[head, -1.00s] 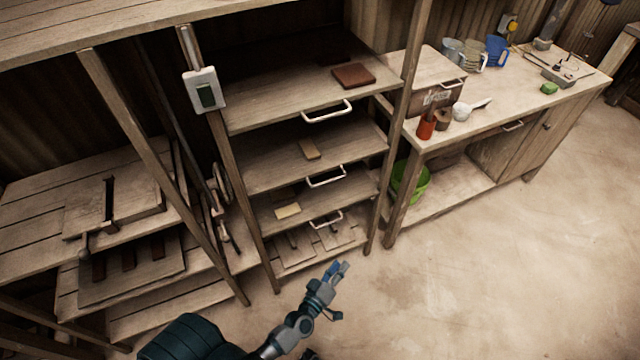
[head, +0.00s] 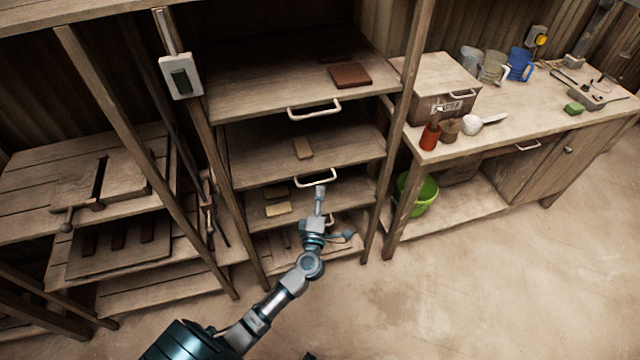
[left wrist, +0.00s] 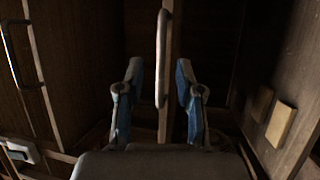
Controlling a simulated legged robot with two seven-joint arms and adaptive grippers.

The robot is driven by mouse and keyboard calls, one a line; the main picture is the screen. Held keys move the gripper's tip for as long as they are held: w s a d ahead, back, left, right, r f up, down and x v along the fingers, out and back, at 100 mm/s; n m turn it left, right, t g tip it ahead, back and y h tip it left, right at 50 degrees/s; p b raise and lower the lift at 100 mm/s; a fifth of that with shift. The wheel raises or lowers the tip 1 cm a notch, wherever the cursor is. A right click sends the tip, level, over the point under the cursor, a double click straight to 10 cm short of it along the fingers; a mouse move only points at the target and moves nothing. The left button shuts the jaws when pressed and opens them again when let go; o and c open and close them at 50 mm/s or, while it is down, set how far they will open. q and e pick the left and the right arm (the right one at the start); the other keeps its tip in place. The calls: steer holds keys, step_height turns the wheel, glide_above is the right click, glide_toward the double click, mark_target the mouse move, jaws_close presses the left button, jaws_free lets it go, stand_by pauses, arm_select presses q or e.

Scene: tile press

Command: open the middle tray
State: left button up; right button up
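The middle tray (head: 255,163) is a wooden shelf in the rack, with a small tan tile on it and a pale handle (head: 317,178) on its front. My left gripper (head: 320,192) is at this handle in the head view. In the left wrist view, the handle (left wrist: 162,55) stands upright in the picture, between the two blue-padded fingers of my left gripper (left wrist: 158,75). The fingers are apart, with a gap on each side of the handle. My right gripper is not in view.
The upper tray (head: 270,85) holds a brown tile (head: 350,76), and its handle (head: 314,110) is above. The lower tray (head: 345,192) is partly behind my left gripper. Rack posts (head: 385,170) stand at the sides. A workbench (head: 500,125) is to the right; the floor in front is clear.

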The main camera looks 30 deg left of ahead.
mark_target(319, 183)
arm_select(q)
steer(key=x, duration=0.2)
steer(key=a+x, duration=0.1)
steer(key=x, duration=0.1)
steer(key=shift+f, duration=0.1)
steer(key=shift+w+a, duration=0.1)
steer(key=shift+a, duration=0.3)
steer(key=shift+d, duration=0.45)
steer(key=c, duration=0.6)
steer(key=shift+d, duration=0.15)
jaws_close()
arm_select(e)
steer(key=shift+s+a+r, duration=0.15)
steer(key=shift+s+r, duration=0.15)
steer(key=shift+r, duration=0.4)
